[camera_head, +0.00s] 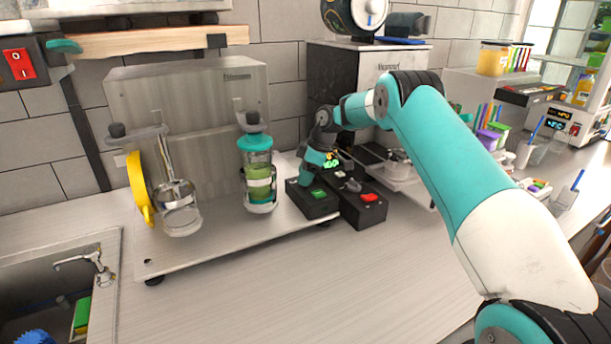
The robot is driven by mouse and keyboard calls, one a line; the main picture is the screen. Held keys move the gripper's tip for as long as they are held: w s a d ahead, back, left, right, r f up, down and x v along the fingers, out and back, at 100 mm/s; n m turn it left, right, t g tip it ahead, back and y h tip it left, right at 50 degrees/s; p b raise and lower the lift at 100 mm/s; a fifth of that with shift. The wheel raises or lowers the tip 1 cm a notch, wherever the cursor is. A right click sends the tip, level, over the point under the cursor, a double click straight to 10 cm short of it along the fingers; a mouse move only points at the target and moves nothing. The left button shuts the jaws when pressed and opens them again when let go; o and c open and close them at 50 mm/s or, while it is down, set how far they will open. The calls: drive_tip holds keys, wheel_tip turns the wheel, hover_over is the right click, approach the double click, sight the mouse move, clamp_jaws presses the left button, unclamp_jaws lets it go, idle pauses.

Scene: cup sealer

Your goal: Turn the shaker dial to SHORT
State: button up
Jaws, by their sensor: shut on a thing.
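The shaker (186,95) is a grey metal machine on the counter, with two cup holders at its front. Its black control box (364,212) is at the right end, with a green button (319,193) and a red button (369,197). My gripper (348,185) is low over the box, between the two buttons. It is shut on the shaker dial, which is mostly hidden by the fingers and wrist. The dial's pointer and the SHORT label cannot be read from here.
A lidded shaker cup (257,172) with green contents stands in the right holder, left of my gripper. The left holder has a clear cup (181,212). A white and black machine (384,62) stands close behind my wrist. The counter's front is clear.

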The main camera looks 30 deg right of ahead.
idle(0.3)
drive_tip(key=o, duration=0.9)
drive_tip(key=p+v, duration=0.2)
drive_tip(key=v, duration=1.5)
drive_tip(key=shift+w+r, duration=0.1)
drive_tip(key=shift+r, duration=0.15)
